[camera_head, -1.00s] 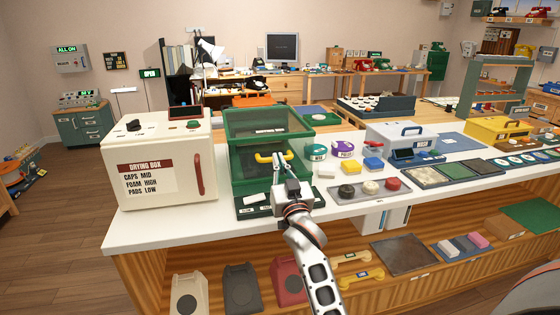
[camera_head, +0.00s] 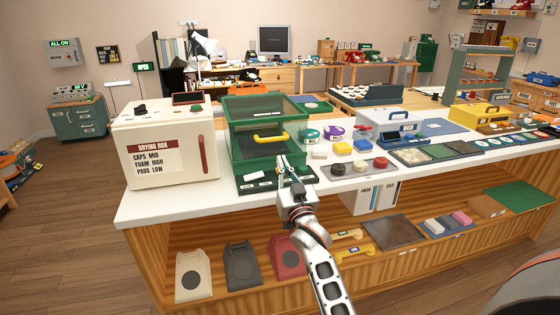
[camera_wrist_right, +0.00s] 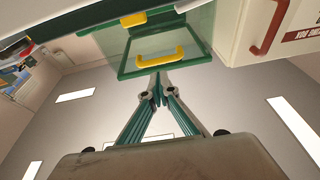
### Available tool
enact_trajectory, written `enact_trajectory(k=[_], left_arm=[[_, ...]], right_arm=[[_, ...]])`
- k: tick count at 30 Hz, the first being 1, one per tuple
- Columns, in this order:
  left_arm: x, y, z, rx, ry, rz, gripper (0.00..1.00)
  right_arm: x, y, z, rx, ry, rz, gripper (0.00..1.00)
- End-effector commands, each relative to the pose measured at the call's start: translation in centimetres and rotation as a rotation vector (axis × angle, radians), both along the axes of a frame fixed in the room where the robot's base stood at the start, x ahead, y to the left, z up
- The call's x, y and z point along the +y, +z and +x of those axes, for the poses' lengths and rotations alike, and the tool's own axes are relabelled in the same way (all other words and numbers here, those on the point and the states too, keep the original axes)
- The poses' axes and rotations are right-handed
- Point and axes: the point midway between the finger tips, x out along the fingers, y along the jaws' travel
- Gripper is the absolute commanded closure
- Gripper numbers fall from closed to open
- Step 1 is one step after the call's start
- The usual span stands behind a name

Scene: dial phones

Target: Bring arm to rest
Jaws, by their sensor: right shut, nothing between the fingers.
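My right gripper (camera_head: 285,165) is shut and empty. In the head view it stands in front of the green glass-sided box (camera_head: 262,118), below and right of the box's yellow handle (camera_head: 271,138). In the right wrist view the closed fingertips (camera_wrist_right: 157,75) show just below a yellow handle (camera_wrist_right: 160,56) on the green frame, and a gap between them is hard to judge. My left gripper is not in view.
The white drying box (camera_head: 165,145) with a red handle stands left of the green box on the white counter (camera_head: 150,212). A tray with round pads (camera_head: 358,166) lies right of my gripper. Phone shells and handsets lie on the shelf (camera_head: 215,245) below.

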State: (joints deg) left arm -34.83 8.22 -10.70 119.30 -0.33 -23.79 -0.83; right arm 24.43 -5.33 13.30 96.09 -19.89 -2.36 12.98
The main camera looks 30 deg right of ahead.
Motion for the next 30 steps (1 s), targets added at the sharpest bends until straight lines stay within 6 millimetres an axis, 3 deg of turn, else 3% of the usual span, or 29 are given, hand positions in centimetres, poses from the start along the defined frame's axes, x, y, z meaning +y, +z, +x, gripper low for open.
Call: enact_trajectory(k=[10,14,17,23,30], left_arm=[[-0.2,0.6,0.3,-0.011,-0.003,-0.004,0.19],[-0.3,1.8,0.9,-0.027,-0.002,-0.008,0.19],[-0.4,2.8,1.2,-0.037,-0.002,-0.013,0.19],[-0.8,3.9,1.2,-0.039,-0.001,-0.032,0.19],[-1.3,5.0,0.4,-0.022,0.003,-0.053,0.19]], right_arm=[[0.1,-0.7,-0.3,0.011,0.005,-0.005,1.0],[1.4,-3.2,-2.0,0.076,0.029,-0.03,1.0],[3.2,-6.8,-4.6,0.165,0.065,-0.06,1.0],[7.6,-15.1,-12.0,0.377,0.164,-0.114,1.0],[13.5,-24.0,-24.1,0.641,0.311,-0.149,1.0]])
